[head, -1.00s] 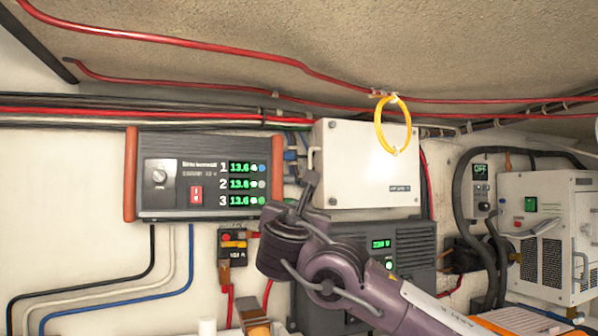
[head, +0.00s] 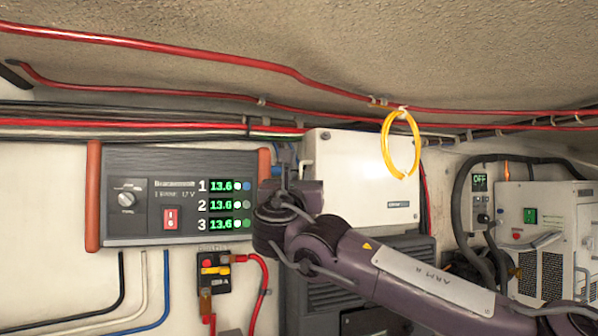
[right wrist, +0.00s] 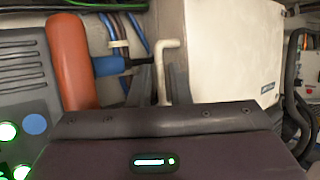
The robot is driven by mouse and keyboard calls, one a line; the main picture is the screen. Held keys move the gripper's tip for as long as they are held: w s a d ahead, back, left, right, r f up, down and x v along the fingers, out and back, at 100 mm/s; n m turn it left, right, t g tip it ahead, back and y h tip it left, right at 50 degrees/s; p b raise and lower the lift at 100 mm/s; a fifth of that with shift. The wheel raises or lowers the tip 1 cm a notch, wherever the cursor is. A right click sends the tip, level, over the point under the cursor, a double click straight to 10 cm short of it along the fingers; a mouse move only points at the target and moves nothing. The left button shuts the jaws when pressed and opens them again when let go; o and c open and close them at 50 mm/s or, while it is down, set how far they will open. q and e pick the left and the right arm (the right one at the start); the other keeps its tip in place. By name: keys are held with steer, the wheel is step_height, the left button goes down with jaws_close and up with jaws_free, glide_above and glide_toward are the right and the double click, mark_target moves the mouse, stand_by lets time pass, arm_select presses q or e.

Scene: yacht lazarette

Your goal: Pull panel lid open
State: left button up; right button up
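The panel is a white box (head: 350,165) on the wall, right of the grey charger unit. Its lid looks shut. A pale bent handle (right wrist: 164,70) stands at the lid's left edge in the right wrist view. My right gripper (head: 284,174) is at that left edge in the head view. In the right wrist view two grey finger shapes (right wrist: 159,88) show apart, with the handle's lower part between them; I cannot tell if they touch it. My left gripper is not in view.
The charger unit (head: 150,195) with orange end caps is close left of my right gripper. A yellow ring (head: 388,150) hangs before the box's upper right. A dark unit (head: 330,292) sits below. Red cables (head: 210,61) run above.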

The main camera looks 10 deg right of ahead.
jaws_close()
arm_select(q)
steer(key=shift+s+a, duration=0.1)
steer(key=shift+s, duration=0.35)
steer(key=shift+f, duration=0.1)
arm_select(e)
steer(key=shift+s, duration=0.1)
